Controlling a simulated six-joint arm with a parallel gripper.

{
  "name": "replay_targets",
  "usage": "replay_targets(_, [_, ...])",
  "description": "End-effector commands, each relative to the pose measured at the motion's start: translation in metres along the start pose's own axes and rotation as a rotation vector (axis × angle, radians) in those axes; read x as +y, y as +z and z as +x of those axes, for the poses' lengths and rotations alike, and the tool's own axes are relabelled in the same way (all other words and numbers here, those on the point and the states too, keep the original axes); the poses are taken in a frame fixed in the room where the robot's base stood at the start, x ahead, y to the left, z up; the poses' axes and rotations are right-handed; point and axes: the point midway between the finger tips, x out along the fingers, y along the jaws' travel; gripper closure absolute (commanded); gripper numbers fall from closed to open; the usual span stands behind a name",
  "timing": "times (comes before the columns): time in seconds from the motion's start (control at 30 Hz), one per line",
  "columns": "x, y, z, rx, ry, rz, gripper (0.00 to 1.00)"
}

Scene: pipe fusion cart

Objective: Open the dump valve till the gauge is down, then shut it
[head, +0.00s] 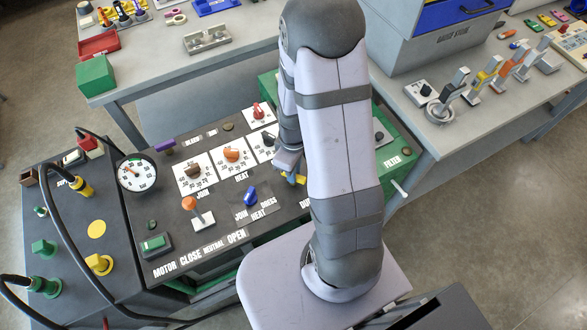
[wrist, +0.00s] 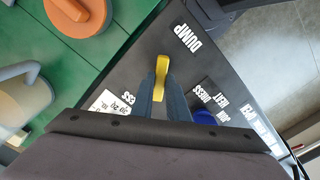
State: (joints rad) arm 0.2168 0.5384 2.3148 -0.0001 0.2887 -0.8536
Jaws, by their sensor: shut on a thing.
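The yellow dump valve handle (wrist: 161,66) stands on the black panel beside the DUMP label (wrist: 188,39) in the wrist view. My gripper (wrist: 160,88) is shut on this handle, with a blue finger on each side. In the head view my gripper (head: 287,163) reaches down to the panel, and only a small yellow part of the handle (head: 300,179) shows; my arm hides the rest. The round white pressure gauge (head: 137,172) is at the panel's left end. Its needle points to the upper left; its figures are too small to read.
The black panel (head: 178,256) also bears an orange-knobbed lever (head: 189,203), a blue selector (head: 250,196), and several dials, including an orange one (head: 232,154). A black hose (head: 92,245) runs along the left. A white-handled bar (head: 399,188) sticks out at the green right end.

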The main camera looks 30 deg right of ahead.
Motion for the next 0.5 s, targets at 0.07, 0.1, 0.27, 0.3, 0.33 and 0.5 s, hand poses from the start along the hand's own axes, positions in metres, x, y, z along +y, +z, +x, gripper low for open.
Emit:
replay_targets(0.07, [0.0003,0.0000,-0.0013,0.000,0.000,0.071,1.00])
replay_targets(0.1, [0.0004,-0.0001,-0.0013,0.000,0.001,0.109,1.00])
replay_targets(0.27, [0.0005,-0.0002,-0.0013,0.001,0.001,0.257,1.00])
replay_targets(0.3, [0.0005,-0.0003,-0.0012,0.001,0.001,0.292,1.00])
replay_targets(0.33, [0.0005,-0.0002,-0.0012,0.001,0.001,0.317,1.00])
replay_targets(0.5, [0.0004,-0.0002,-0.0010,0.001,0.000,0.444,1.00])
